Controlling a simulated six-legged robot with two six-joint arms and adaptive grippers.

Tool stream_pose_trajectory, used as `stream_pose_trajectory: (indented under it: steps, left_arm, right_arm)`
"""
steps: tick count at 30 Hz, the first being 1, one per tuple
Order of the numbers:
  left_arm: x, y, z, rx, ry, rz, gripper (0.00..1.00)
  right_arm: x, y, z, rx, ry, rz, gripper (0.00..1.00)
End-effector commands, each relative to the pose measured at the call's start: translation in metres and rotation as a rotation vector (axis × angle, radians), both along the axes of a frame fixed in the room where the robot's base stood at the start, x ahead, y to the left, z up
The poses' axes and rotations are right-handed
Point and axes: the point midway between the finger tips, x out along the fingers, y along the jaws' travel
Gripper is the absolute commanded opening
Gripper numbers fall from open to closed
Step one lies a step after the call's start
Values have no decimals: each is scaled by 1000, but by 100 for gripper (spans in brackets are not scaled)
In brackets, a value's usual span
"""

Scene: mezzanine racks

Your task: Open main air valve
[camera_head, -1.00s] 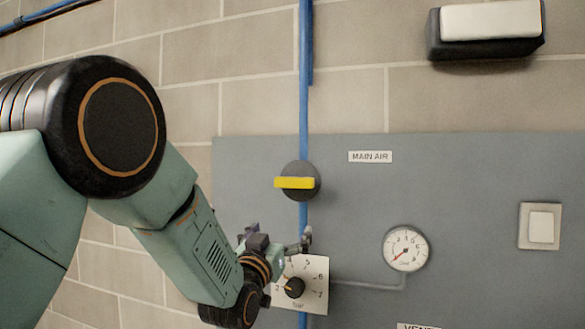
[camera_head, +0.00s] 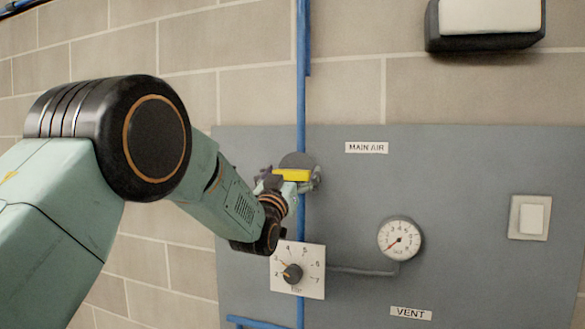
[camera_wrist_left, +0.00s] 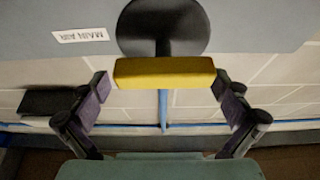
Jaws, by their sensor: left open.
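The handle lies level, across the upright pipe. My left gripper (camera_head: 289,181) is at the handle and hides part of the knob. In the left wrist view the yellow handle (camera_wrist_left: 165,73) shows between the open fingers of the gripper (camera_wrist_left: 163,88), with a gap at each end. The knob (camera_wrist_left: 163,27) is behind it. My right gripper is not in view.
Below the valve is a bar dial (camera_head: 298,270) with a black pointer knob. A round gauge (camera_head: 400,239), a VENT label (camera_head: 411,313) and a white switch (camera_head: 530,218) are to the right on the grey panel (camera_head: 450,180). The blue pipe (camera_head: 302,70) runs up the block wall.

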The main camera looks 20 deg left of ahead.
Motion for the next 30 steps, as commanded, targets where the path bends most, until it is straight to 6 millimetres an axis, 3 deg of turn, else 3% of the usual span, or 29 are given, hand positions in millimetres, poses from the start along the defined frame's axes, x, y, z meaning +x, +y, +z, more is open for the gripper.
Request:
stream_pose_trajectory:
  steps: [9,24,30]
  left_arm:
    - [0,0,0,0,1,0,99]
    - [0,-1,0,1,0,-1,57]
    - [0,0,-1,-8,1,0,55]
  right_arm:
    - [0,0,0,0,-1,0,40]
    - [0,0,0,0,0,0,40]
    - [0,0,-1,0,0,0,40]
